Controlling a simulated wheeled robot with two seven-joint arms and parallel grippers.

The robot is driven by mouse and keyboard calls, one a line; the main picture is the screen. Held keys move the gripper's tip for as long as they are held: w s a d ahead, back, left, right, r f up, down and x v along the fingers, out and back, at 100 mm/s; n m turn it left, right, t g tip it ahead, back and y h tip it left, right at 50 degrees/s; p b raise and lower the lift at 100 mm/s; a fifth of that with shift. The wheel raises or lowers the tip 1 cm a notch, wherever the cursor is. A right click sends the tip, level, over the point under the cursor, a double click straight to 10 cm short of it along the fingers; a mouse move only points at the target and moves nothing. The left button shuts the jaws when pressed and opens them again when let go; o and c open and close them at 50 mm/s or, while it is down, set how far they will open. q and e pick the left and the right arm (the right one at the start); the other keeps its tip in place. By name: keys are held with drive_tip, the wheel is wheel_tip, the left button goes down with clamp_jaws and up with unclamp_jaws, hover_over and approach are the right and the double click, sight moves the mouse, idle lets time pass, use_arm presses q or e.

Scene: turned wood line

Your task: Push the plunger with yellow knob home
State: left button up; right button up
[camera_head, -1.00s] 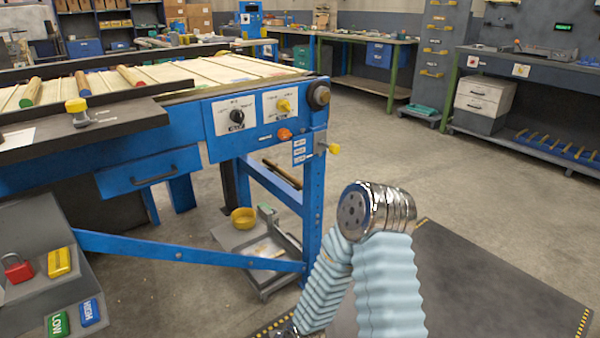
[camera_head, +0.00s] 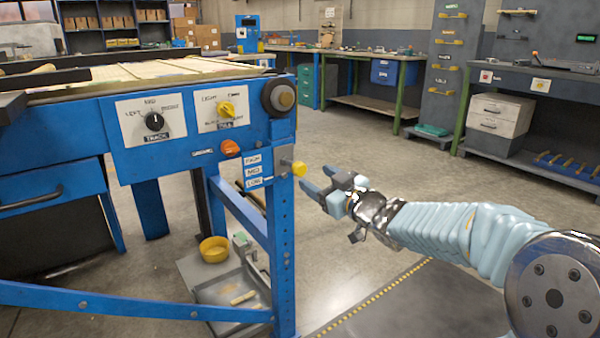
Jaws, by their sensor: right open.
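The plunger with the yellow knob (camera_head: 299,169) sticks out to the right from a small metal block (camera_head: 284,163) on the blue corner post of the bench. Labels stand beside it on the post. My right gripper (camera_head: 314,188) is just right of the knob, its two blue fingers apart and pointing left toward the post. I see no contact between the fingers and the knob; a small gap shows in the picture. My left gripper is not in view.
The blue bench (camera_head: 190,150) carries a panel with a black dial (camera_head: 154,121), a yellow dial (camera_head: 227,109) and an orange button (camera_head: 230,148). A low cart with a yellow bowl (camera_head: 214,249) stands below. The floor to the right is open.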

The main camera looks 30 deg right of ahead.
sight(302, 169)
drive_tip(key=w, duration=0.8)
drive_tip(key=shift+a+b, duration=0.35)
drive_tip(key=shift+b, duration=0.05)
clamp_jaws()
